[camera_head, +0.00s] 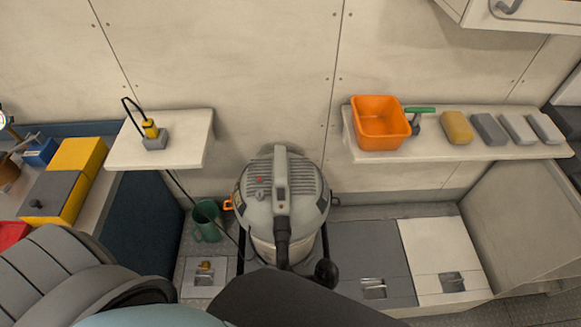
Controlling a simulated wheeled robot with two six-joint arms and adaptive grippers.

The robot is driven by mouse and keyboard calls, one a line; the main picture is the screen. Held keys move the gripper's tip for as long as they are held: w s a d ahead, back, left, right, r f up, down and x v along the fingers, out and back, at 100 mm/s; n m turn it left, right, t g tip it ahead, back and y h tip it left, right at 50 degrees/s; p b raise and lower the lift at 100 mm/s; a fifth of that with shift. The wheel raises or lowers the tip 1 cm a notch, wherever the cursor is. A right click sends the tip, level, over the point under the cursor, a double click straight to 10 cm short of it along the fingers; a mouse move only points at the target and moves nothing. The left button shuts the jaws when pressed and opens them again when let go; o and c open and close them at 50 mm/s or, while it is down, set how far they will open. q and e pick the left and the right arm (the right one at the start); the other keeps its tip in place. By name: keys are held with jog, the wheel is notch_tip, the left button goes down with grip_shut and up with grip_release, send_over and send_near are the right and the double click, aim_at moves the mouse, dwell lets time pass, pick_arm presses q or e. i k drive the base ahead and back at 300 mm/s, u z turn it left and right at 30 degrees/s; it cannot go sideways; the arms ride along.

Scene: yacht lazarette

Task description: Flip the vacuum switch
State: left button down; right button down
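The vacuum (305,190), a grey rounded canister with a top handle and a dark hose at its front, stands upright on the floor against the back wall. A small red spot (260,180) shows on its lid, left of the handle. A small dark recess shows on the handle (281,190). I cannot tell which of these is the switch, or its position. Neither of my grippers is in view. Large grey and dark parts, likely my own arm links, fill the bottom left and bottom middle and hide the floor there.
A left shelf (185,155) holds a yellow-and-grey plug-like item (151,132) with a black cord. A right shelf (440,152) holds an orange bin (380,118), a green-handled brush (420,111) and several blocks. A green bucket (207,222) stands left of the vacuum.

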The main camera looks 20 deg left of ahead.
aim_at(281, 191)
jog(key=z, duration=1.05)
jog(key=k, duration=0.75)
jog(key=u, duration=0.75)
jog(key=i, duration=0.5)
